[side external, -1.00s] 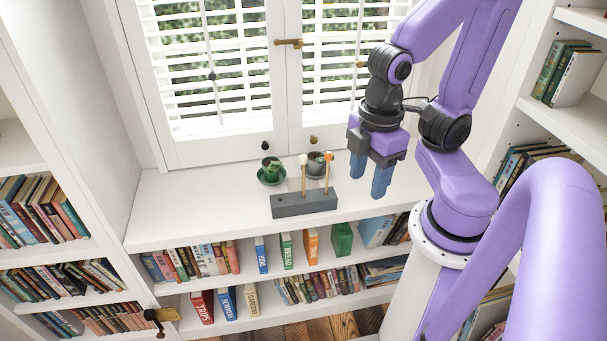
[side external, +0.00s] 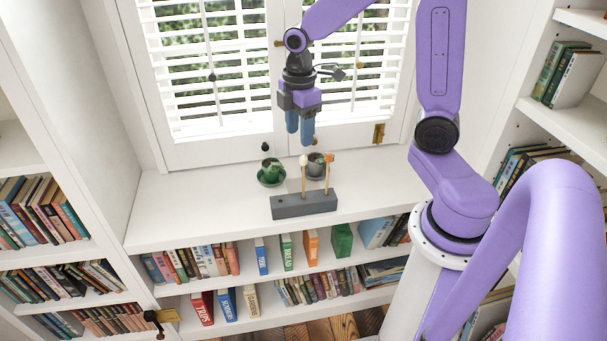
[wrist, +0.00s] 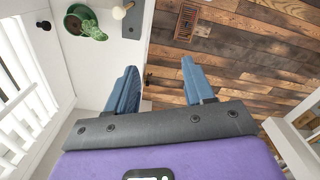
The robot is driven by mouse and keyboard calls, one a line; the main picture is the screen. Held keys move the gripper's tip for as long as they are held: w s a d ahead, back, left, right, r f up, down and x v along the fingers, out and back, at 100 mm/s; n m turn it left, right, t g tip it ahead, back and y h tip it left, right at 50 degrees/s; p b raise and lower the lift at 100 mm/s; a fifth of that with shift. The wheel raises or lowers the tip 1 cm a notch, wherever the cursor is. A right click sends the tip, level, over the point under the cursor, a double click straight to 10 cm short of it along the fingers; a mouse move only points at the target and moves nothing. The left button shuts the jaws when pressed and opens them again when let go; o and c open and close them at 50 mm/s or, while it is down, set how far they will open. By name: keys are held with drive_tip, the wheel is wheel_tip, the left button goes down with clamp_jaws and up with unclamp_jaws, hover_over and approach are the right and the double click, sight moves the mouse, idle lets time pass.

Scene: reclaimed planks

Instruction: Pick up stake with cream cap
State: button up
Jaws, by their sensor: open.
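The stake with the cream cap (side external: 303,162) stands upright in a grey block (side external: 290,208) on the white shelf top. Its cream cap also shows in the wrist view (wrist: 119,12) at the top edge. A second stake with an orange cap (side external: 328,160) stands in the same block, to the right. My gripper (side external: 300,138) is open and empty, with its blue fingers pointing down. In the side view it appears just above the cream cap, apart from it. In the wrist view the fingers (wrist: 158,85) are spread with nothing between them.
The shutters and window frame rise close behind. The shelf top (side external: 190,210) is clear at the left.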

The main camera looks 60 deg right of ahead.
hover_over(304, 156)
drive_tip(key=f, duration=0.2)
wheel_tip(304, 156, down, 12)
drive_tip(key=shift+r, duration=0.25)
drive_tip(key=shift+a+f, duration=0.2)
drive_tip(key=shift+f, duration=2.6)
clamp_jaws()
